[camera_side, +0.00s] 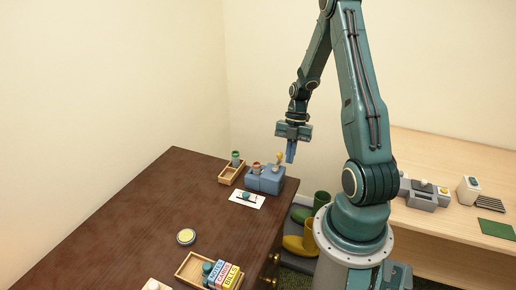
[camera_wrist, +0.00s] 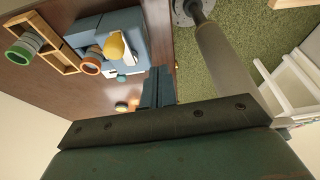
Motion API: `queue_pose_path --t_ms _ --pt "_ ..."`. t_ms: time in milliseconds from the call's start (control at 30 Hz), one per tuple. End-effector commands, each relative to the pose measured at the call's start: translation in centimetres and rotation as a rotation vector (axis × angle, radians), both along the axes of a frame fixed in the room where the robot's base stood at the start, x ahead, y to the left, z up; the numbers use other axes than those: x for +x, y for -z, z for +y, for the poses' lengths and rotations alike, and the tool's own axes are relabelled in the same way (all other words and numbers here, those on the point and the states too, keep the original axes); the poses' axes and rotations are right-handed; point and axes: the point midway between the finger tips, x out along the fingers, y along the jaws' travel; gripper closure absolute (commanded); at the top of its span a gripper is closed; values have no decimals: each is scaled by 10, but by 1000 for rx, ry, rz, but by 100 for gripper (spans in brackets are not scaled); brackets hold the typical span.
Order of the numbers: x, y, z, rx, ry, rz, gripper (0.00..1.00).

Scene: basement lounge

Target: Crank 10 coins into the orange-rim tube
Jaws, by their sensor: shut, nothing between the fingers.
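The blue coin machine (camera_side: 268,182) stands near the dark table's right edge and also shows in the wrist view (camera_wrist: 120,24). Its yellow crank knob (camera_side: 278,157) is on top and also shows in the wrist view (camera_wrist: 116,45). The orange-rim tube (camera_side: 256,167) stands upright at the machine's left side, with its rim clear in the wrist view (camera_wrist: 90,66). A green-rim tube (camera_wrist: 19,53) stands in a wooden tray (camera_side: 231,175). My gripper (camera_side: 291,158) is shut and empty, above and to the right of the knob. Coins inside the tubes cannot be made out.
A white card with a teal piece (camera_side: 246,197) lies before the machine. A round disc (camera_side: 186,237) and a wooden tray (camera_side: 187,273) with labelled blocks are nearer. A pale desk (camera_side: 440,160) is at right. The dark table's middle left is clear.

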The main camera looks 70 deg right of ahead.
Motion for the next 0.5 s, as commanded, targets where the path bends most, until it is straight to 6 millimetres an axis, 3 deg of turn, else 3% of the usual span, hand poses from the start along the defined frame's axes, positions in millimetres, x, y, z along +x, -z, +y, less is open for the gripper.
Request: queue_pose_path --t_ms 500 --pt "26 -73 -7 -3 -1 -1 100"
